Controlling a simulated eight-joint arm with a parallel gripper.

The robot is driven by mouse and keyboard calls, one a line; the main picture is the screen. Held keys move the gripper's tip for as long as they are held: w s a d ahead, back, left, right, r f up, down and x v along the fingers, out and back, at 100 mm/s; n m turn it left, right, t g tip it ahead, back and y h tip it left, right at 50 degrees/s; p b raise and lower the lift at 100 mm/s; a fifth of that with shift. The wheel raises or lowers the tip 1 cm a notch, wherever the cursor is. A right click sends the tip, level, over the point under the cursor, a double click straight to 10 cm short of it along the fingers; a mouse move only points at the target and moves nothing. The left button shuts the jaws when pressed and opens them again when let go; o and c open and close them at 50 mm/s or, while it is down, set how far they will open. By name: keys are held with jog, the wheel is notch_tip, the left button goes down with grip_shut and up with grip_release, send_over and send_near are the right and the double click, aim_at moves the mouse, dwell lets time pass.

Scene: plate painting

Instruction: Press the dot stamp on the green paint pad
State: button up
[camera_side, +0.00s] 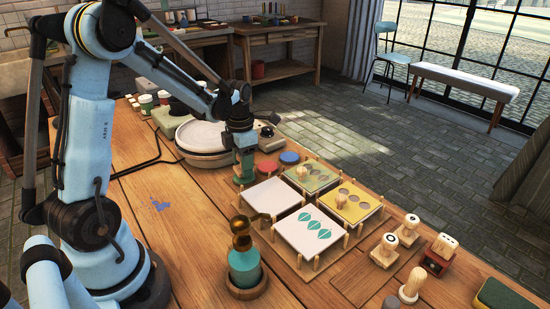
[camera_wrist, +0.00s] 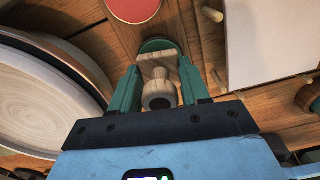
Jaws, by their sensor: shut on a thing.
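My gripper (camera_side: 243,168) is shut on a wooden stamp, taken as the dot stamp, low over the table near the row of paint pads. In the wrist view the stamp (camera_wrist: 158,92) stands between the two green fingers (camera_wrist: 158,84). It has a pale crosspiece and a round top with a dark centre. The green paint pad (camera_wrist: 156,45) shows directly behind and under the stamp, its edge curving out past it. In the side view the gripper mostly covers the pad. Whether the stamp's face touches the pad is hidden.
A red pad (camera_side: 267,168) and a blue pad (camera_side: 289,158) lie beside the gripper. A round wheel (camera_side: 203,138) is close behind. Several tiles on pegs, including a white one with teal shapes (camera_side: 311,232), stand in front. A teal bottle (camera_side: 245,268) stands nearer.

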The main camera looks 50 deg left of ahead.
jog(key=shift+r, duration=3.05)
